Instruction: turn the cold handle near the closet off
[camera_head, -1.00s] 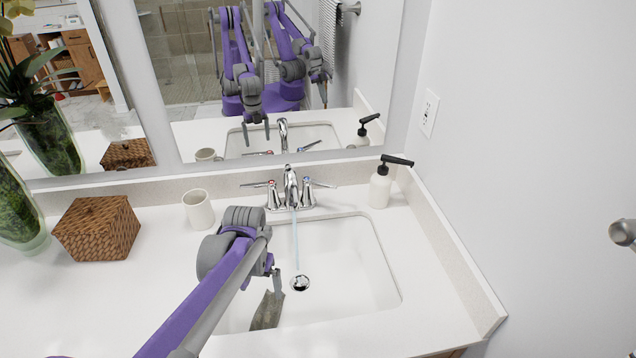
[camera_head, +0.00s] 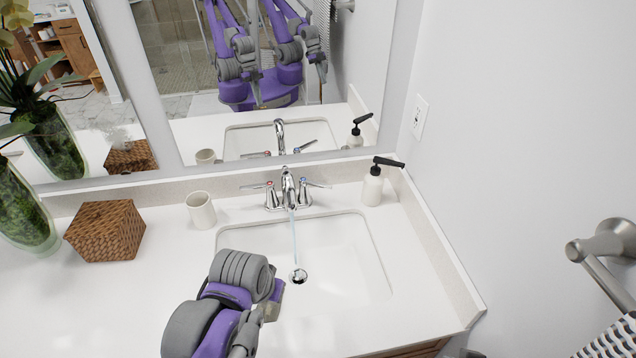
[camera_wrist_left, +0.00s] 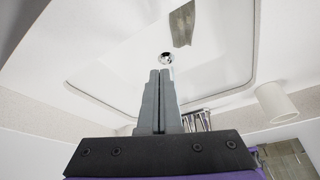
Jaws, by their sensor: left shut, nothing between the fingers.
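The chrome faucet (camera_head: 288,190) stands behind the sink, with a thin stream of water falling from its spout. Its cold handle (camera_head: 313,184), marked blue, is on the right and its lever points outward to the right. The red-marked hot handle (camera_head: 262,185) is on the left. My left gripper (camera_wrist_left: 160,76) is shut and empty, over the sink's front left part and well apart from the faucet. Its fingers are mostly hidden behind the wrist in the head view. The faucet (camera_wrist_left: 197,121) is partly hidden behind the gripper in the wrist view. My right gripper is out of direct view.
The white sink (camera_head: 345,262) has a metal drain (camera_head: 298,276). A white cup (camera_head: 201,211) stands left of the faucet, a soap dispenser (camera_head: 373,187) to the right. A woven box (camera_head: 105,231) is at the left. A wall (camera_head: 510,150) bounds the right; a mirror is behind.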

